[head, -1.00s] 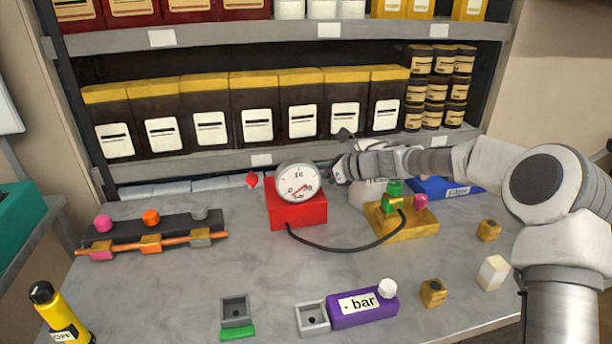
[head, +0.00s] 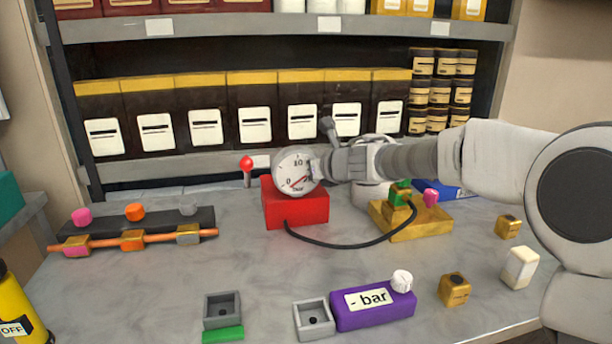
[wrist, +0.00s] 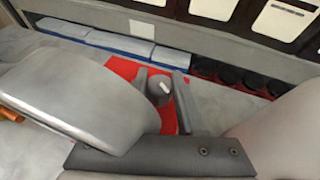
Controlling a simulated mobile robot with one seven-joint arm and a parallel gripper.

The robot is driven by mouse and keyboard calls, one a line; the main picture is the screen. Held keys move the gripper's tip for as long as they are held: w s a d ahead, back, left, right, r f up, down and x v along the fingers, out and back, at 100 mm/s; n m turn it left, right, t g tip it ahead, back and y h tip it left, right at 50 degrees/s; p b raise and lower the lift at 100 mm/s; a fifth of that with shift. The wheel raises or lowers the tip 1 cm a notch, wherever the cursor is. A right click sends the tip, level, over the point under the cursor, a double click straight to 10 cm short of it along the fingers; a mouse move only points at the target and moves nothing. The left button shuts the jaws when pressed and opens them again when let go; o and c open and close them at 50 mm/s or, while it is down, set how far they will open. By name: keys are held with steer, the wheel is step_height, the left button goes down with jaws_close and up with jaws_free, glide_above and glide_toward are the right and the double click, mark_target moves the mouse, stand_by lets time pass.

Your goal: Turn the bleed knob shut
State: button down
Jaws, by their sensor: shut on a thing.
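A grey knob (wrist: 160,89) with a white mark stands on the red box (wrist: 125,68) in the wrist view. My gripper (wrist: 161,84) has a finger on each side of it and is shut on it. In the head view, the red box (head: 296,206) carries a round white dial gauge (head: 297,172). My gripper (head: 318,170) reaches in from the right, just beside and behind the gauge. The gauge hides the fingertips and the knob there, so the knob's angle shows only by its white mark in the wrist view.
A black hose (head: 345,246) runs from the red box to a yellow block (head: 412,220) on the right. A red ball on a stem (head: 247,164) stands just left of the gauge. A purple "- bar" box (head: 372,308) lies in front. Shelves stand close behind; the table's middle is clear.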

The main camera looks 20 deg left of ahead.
steer(key=shift+d+m+t+h+b, duration=0.1)
steer(key=shift+m+t+h+b, duration=0.45)
steer(key=shift+m+h, duration=0.15)
steer(key=shift+m+t+h, duration=0.25)
steer(key=shift+m+h, duration=0.05)
steer(key=shift+m+t+h+b, duration=0.35)
steer(key=shift+m+t+h, duration=0.15)
steer(key=shift+m+h, duration=0.35)
steer(key=shift+a+m+h, duration=0.2)
steer(key=shift+m+h, duration=0.35)
steer(key=m+t+h+p, duration=0.1)
steer(key=m+h+p, duration=0.1)
steer(key=m+h, duration=0.1)
steer(key=shift+r, duration=0.1)
steer(key=shift+d+m+t+h+p, duration=0.15)
steer(key=shift+m+t+h+p, duration=0.25)
steer(key=shift+m+h+p, duration=0.65)
steer(key=shift+b, duration=0.3)
